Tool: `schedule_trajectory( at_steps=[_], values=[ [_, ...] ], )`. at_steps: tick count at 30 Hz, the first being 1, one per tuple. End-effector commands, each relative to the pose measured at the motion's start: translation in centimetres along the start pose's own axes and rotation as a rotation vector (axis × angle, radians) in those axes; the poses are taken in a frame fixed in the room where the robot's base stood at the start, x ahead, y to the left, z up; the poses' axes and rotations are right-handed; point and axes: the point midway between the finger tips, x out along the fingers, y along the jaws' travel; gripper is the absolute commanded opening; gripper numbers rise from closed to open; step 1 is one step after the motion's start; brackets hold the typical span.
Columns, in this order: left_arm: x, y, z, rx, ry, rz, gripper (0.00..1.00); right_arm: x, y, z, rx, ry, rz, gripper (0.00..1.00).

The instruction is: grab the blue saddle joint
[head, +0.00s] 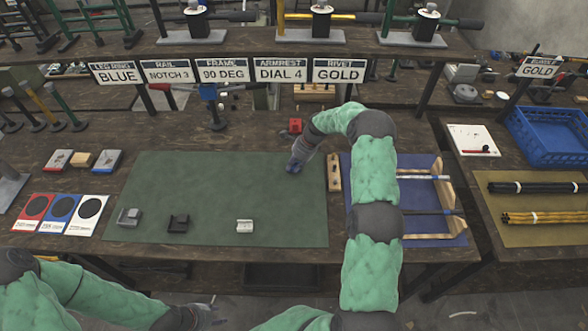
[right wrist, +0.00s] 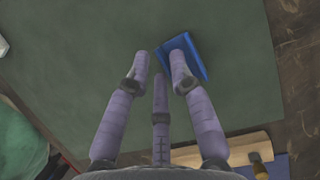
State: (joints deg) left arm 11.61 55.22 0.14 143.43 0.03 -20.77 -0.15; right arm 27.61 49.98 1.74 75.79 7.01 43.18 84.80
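The blue saddle joint (right wrist: 196,56) lies on the green mat in the right wrist view. It is at the tip of the right-hand finger, which partly covers it. My right gripper (right wrist: 159,62) is over the mat with its purple fingers spread apart, and no grip on the joint shows. In the head view my right gripper (head: 297,160) is low over the right part of the mat, with a bit of blue (head: 293,169) at its tips. My left gripper (head: 198,316) is at the bottom edge, dark and small, away from the mat; its fingers are unclear.
The green mat (head: 220,185) holds a grey block (head: 129,216), a dark block (head: 178,222) and a pale block (head: 245,226) near its front edge. A red piece (head: 295,125) sits behind it. The mat's middle is clear.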

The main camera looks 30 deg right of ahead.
Motion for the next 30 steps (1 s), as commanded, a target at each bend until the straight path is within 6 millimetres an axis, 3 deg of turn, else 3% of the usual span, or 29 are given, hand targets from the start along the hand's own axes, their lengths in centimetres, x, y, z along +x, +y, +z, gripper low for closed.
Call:
schedule_trajectory(
  at_steps=[3,11,15,30],
  values=[
    [0.21,-0.07,-0.01,0.0,0.0,0.0,0.4,1.15,-0.01,0.01,0.0,0.0,-0.001,0.23],
    [0.2,-0.07,-0.01,0.0,0.0,0.0,0.4,1.39,-0.01,0.05,0.0,0.0,-0.001,0.23],
    [0.19,-0.07,-0.01,0.0,0.0,0.0,0.4,1.39,0.0,0.04,0.0,0.0,-0.001,0.0],
    [0.05,-0.02,-0.01,0.0,0.0,0.0,0.4,0.8,-0.04,0.28,-0.001,0.0,-0.002,0.0]
  ],
)
